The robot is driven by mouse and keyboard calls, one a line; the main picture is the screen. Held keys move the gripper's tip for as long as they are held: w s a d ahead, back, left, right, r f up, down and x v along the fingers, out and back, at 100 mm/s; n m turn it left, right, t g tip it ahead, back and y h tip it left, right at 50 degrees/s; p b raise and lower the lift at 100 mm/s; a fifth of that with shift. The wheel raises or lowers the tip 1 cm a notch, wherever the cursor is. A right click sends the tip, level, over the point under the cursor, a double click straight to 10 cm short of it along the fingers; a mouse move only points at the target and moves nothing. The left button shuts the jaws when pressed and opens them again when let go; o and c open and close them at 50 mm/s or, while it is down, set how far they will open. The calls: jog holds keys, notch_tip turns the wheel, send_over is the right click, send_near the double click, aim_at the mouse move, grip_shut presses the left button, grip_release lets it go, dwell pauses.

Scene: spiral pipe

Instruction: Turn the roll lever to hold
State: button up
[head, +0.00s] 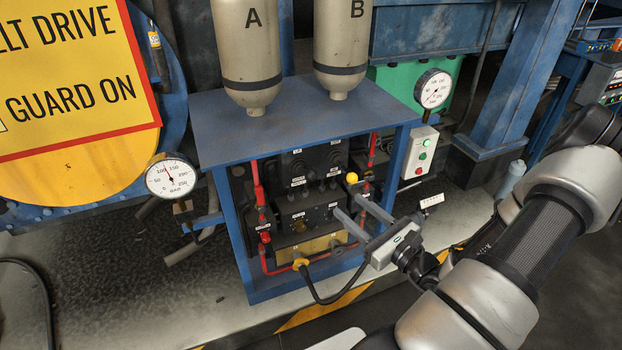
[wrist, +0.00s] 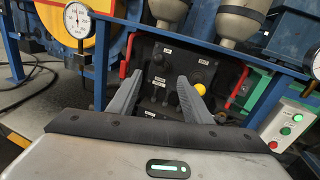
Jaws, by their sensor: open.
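The control panel (head: 307,217) is a dark box with small white labels, under a blue frame. Its labels are too small to read, so I cannot tell which control is the roll lever or where hold is marked. A yellow ball knob (head: 351,178) sits at the panel's right side. It also shows in the wrist view (wrist: 201,89), just right of my right finger. Small dark levers (wrist: 160,92) show between my fingers in the wrist view. My gripper (head: 345,200) is open in front of the panel, its grey fingers (wrist: 160,79) pointing at it. Contact cannot be told.
Red pipes (head: 259,190) run down both sides of the panel. Two beige tanks, A (head: 250,60) and B (head: 343,45), stand above the blue frame top (head: 300,120). A button box (head: 420,150) and a gauge (head: 433,88) are at right. Another gauge (head: 171,177) is at left.

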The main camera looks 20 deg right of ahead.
aim_at(315, 179)
jog(key=b+x, duration=0.1)
jog(key=x, duration=1.5)
jog(key=shift+w+a+b, duration=0.15)
jog(key=shift+w+b, duration=0.15)
jog(key=shift+b, duration=0.05)
jog(key=shift+c, duration=0.3)
jog(key=shift+f, duration=0.1)
grip_shut()
